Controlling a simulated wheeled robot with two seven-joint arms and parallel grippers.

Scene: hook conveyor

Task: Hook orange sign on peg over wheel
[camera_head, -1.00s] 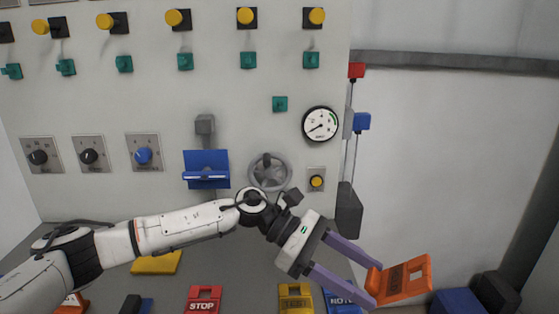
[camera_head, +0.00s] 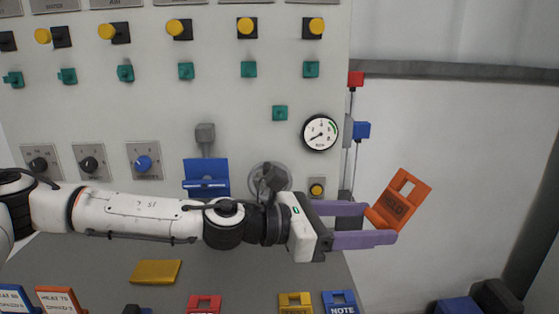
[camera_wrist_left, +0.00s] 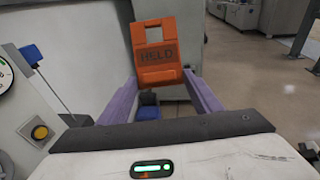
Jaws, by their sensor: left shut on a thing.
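The orange sign (camera_head: 404,196) has a square hole near its top edge and dark lettering; it is tilted in the head view, to the right of the panel. My left gripper (camera_head: 382,227) is shut on its lower edge and holds it in the air. In the left wrist view the sign (camera_wrist_left: 155,50) stands between the purple fingers (camera_wrist_left: 160,85), hole upward, lettering reading "HELD". The grey wheel (camera_head: 286,177) on the panel is partly hidden behind my left wrist. A small teal peg block (camera_head: 280,113) is above the wheel. My right gripper is out of view.
A gauge (camera_head: 320,132) is right of the teal block, and a blue holder (camera_head: 206,174) is left of the wheel. Hanging rods with a blue block (camera_head: 361,130) run by the panel's right edge. Several signs, including a yellow one (camera_head: 156,271), lie on the grey surface.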

